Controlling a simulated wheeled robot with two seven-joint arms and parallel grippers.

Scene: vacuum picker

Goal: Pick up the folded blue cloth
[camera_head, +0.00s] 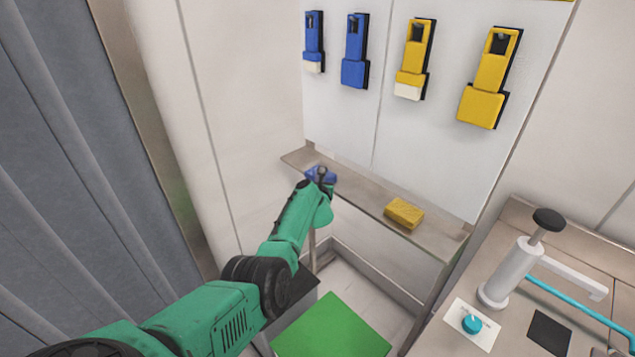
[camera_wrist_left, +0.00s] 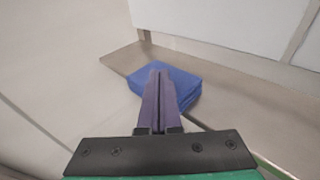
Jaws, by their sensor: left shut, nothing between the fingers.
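The folded blue cloth (camera_head: 313,174) lies at the left end of the narrow wall shelf, partly hidden by my left gripper in the head view. In the left wrist view the cloth (camera_wrist_left: 188,77) is a flat blue stack near the shelf's left end. My left gripper (camera_head: 322,172) is at the cloth. Its fingers (camera_wrist_left: 158,72) are together, with nothing between them, and overlap the cloth in the picture. I cannot tell whether the tips touch it. My right gripper is not in view.
The shelf (camera_head: 362,196) also holds a yellow sponge (camera_head: 404,213) to the right. Blue and yellow holders (camera_head: 355,60) hang on the wall above. A green panel (camera_head: 332,327) lies below, and a counter with a white tap (camera_head: 510,270) is at the right.

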